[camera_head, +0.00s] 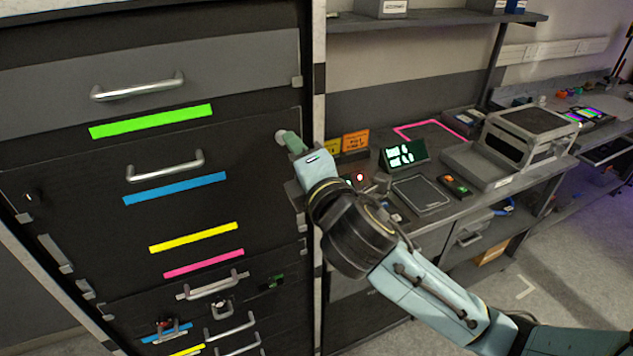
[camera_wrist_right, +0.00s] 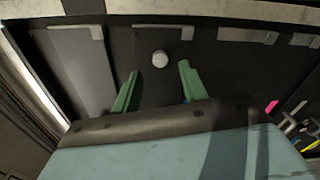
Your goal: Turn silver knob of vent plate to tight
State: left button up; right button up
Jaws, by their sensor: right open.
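The silver knob (camera_wrist_right: 159,59) is a small round pale knob on a dark panel (camera_wrist_right: 205,58). In the head view the knob (camera_head: 281,136) shows at the panel's upper right corner, partly hidden by my gripper. My right gripper (camera_wrist_right: 158,70) has its two green fingers spread, one on each side of the knob's line, with the fingertips just short of it. Nothing is between the fingers. In the head view the right gripper (camera_head: 291,142) reaches the panel from the right. No mark of tight shows on the knob. My left gripper is not in view.
The panel front carries a silver handle (camera_head: 165,166) and a blue strip (camera_head: 174,188). More handles and colored strips lie above and below. A pale upright post (camera_head: 318,60) stands right of the panel. A bench with a lit green display (camera_head: 405,154) stands beyond it.

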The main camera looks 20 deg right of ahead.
jog(key=s+p, duration=0.3)
jog(key=s, duration=0.6)
jog(key=shift+d, duration=0.2)
jog(key=shift+w, duration=0.1)
